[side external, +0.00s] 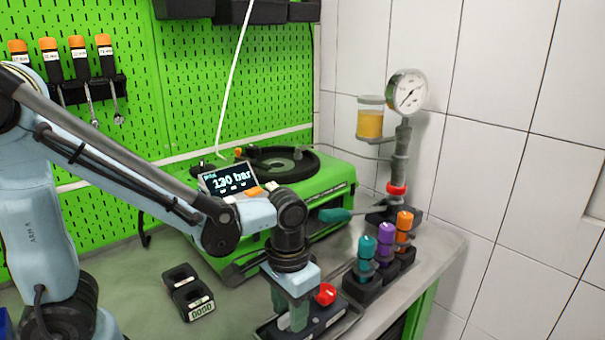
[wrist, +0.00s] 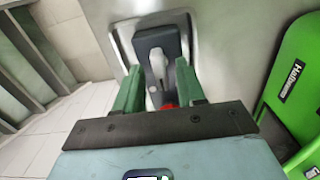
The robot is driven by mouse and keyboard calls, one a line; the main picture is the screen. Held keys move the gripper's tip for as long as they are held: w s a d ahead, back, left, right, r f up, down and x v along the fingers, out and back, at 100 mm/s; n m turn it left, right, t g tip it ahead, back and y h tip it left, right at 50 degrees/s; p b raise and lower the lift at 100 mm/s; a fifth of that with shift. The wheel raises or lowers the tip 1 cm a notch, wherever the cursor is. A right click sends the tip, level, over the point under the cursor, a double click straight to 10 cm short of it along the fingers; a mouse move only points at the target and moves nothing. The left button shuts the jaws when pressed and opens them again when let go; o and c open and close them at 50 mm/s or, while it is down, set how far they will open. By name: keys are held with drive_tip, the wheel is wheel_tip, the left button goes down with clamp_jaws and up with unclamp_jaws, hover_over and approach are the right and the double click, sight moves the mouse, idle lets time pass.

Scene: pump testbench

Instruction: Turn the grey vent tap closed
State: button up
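The grey vent tap (wrist: 157,64) shows in the wrist view as a pale grey lever on a dark block (wrist: 153,38). My gripper (wrist: 159,72) has its two green fingers apart, one on each side of the lever, with gaps visible between. In the side view my gripper (side external: 291,318) points down at the front end of the dark valve block, and the grey tap is hidden behind it. A red knob (side external: 326,294) stands on the same block just right of my gripper. A bit of red also shows between the fingers in the wrist view.
Teal (side external: 366,246), purple (side external: 386,234) and orange (side external: 404,222) knobs stand in a row behind the red one. The green pump unit (side external: 330,215) with its display (side external: 229,180) is at the back. A dark two-hole holder (side external: 188,292) lies to the left.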

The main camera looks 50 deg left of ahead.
wheel_tip(320, 180, up, 12)
idle(0.7)
drive_tip(key=a+f+t, duration=0.3)
drive_tip(key=a+t, duration=0.4)
drive_tip(key=a, duration=0.1)
drive_tip(key=shift+f, duration=0.35)
idle(0.8)
